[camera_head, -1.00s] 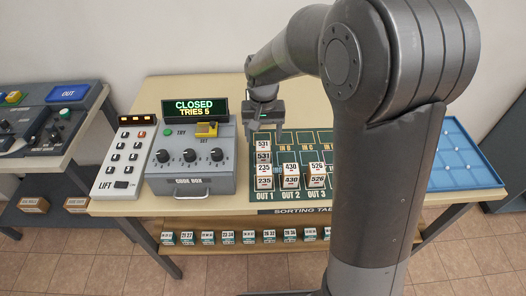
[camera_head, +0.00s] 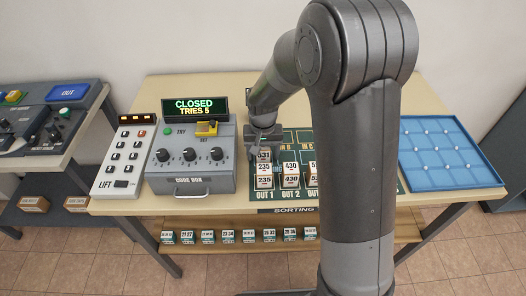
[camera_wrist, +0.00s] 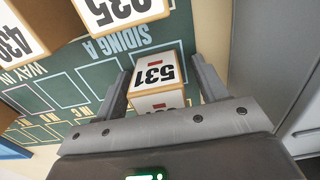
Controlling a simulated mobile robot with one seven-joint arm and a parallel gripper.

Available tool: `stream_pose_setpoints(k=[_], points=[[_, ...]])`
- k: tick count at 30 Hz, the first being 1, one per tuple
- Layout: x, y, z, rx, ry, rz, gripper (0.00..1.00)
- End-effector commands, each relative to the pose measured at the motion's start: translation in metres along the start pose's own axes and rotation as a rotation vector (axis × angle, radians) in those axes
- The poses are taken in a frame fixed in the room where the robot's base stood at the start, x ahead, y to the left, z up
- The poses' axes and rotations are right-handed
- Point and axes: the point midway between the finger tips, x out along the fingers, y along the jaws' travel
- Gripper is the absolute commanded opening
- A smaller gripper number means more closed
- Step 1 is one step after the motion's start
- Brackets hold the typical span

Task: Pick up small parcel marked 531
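The small parcel marked 531 (camera_head: 264,157) is a white and tan box on the green sorting mat, behind the parcel marked 235 (camera_head: 264,180) in the OUT 1 column. My gripper (camera_head: 264,142) is low over parcel 531 and hides part of it. In the wrist view, parcel 531 (camera_wrist: 158,76) lies between my two open fingers (camera_wrist: 160,82), its label upside down. A narrow gap shows between the parcel and the right finger. Contact on the left side is hard to tell.
Parcels marked 430 (camera_head: 290,173) stand close to the right. The grey code box (camera_head: 190,184), reading CLOSED and TRIES 5, stands close to the left. A blue tray (camera_head: 450,178) lies at the right. My arm hides part of the mat.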

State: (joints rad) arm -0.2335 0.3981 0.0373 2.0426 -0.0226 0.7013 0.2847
Motion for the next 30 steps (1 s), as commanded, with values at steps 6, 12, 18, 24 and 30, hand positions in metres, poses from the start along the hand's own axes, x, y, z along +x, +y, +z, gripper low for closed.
stream_pose_setpoints(k=[6,12,18,24,30], points=[[0.000,0.000,0.000,0.000,0.000,0.000,0.48],[0.000,0.000,0.000,0.000,0.000,0.000,0.31],[-0.001,0.000,0.000,0.000,0.000,0.000,0.16],[-0.001,0.000,0.000,0.000,0.001,0.000,0.16],[-0.011,0.000,-0.001,0.000,0.003,-0.001,0.16]])
